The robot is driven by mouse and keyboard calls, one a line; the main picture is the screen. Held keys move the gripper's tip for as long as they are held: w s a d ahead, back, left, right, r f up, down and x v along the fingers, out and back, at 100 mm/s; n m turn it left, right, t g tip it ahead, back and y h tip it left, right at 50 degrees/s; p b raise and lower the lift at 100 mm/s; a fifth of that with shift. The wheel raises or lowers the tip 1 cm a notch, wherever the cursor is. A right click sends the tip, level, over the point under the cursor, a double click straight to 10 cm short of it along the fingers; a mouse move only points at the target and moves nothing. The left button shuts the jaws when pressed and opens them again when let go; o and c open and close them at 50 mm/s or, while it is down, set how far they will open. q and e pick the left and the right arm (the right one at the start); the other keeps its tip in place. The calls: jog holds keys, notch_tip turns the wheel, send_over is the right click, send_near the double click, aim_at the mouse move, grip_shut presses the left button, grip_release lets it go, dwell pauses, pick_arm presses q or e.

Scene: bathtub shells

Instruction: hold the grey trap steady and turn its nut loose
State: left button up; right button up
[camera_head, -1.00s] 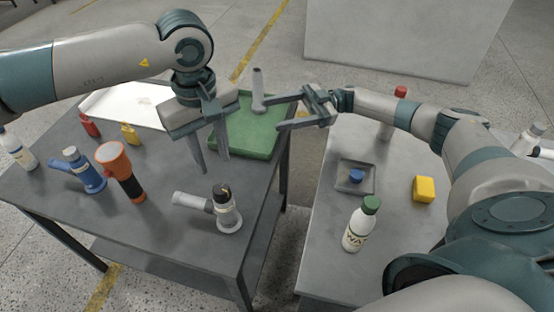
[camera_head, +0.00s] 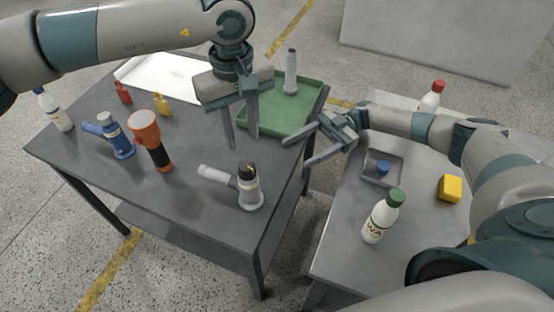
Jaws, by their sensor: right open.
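The grey trap (camera_head: 249,190) stands upright near the front right of the left table, with a pale side pipe (camera_head: 216,174) pointing left. Its top has a dark part with a small yellow mark (camera_head: 247,169); I cannot make out the nut clearly. My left gripper (camera_head: 243,142) points down just behind and above the trap, its fingers apart, empty and not touching it. My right gripper (camera_head: 296,153) is open and empty, at the table's right edge, behind and to the right of the trap.
A green tray (camera_head: 279,122) with a grey tube (camera_head: 291,75) lies behind. A gap separates the right table, which bears a green-capped bottle (camera_head: 381,217).

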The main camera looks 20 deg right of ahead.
aim_at(247, 180)
jog(key=s+a, duration=0.1)
jog(key=a, duration=0.4)
jog(key=s+a, duration=0.1)
jog(key=a, duration=0.5)
jog(key=s+a, duration=0.1)
jog(key=a, duration=0.5)
jog(key=shift+s, duration=0.15)
